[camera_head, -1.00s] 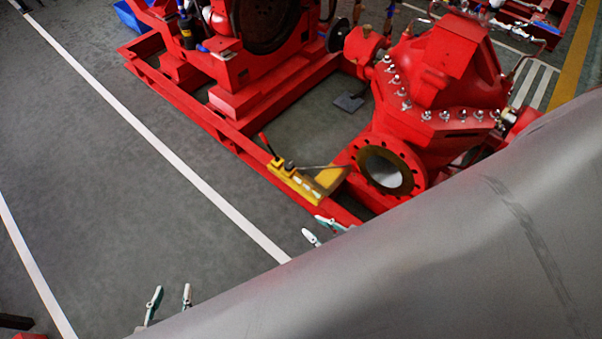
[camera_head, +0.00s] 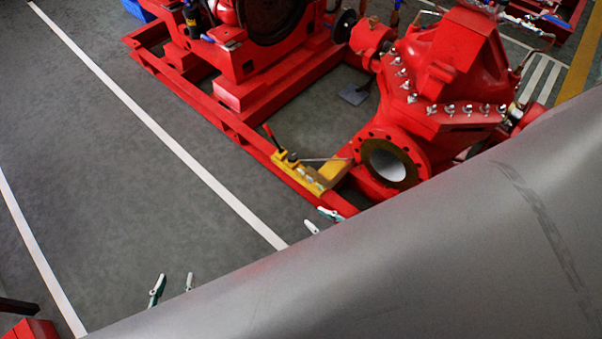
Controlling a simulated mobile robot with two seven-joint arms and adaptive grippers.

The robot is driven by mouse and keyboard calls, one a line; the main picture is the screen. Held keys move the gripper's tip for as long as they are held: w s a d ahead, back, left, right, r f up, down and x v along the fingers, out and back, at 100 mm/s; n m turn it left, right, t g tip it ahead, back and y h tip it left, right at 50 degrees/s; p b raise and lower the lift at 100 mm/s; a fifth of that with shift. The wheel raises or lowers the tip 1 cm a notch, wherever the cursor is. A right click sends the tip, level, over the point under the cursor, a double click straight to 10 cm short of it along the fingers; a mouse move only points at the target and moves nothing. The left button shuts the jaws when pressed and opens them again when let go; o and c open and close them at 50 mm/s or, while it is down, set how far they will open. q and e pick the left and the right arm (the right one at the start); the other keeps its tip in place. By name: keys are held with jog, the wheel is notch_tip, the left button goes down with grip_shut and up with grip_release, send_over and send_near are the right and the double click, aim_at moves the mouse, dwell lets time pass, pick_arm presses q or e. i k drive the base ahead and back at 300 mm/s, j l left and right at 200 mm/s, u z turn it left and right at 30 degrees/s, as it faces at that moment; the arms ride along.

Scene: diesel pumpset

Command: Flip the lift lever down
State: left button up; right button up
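The lift lever (camera_head: 272,137) is a thin dark stick with a red tip. It stands raised and tilted at the far left end of a yellow block (camera_head: 297,174) on the red base frame. My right gripper (camera_head: 320,221) shows only its pale fingertips, a small gap apart, below and right of the yellow block and apart from the lever in the picture. My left gripper (camera_head: 173,287) is further left over the floor, its two fingertips apart and nothing between them. Most of both grippers is hidden behind a large grey surface close to the camera.
A red pump (camera_head: 440,80) with a round open flange (camera_head: 421,164) stands right of the yellow block. The red base frame (camera_head: 228,134) runs up to the engine (camera_head: 262,60). The grey floor (camera_head: 110,170) with white lines is clear at left.

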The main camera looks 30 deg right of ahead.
aim_at(266, 127)
jog(key=i+j+z, duration=0.55)
jog(key=j, duration=0.35)
jog(key=i+j+z, duration=0.35)
jog(key=j, duration=0.4)
jog(key=i+j+z, duration=0.15)
jog(key=j, duration=0.25)
jog(key=i+j, duration=0.1)
jog(key=i, duration=0.45)
jog(key=z, duration=0.05)
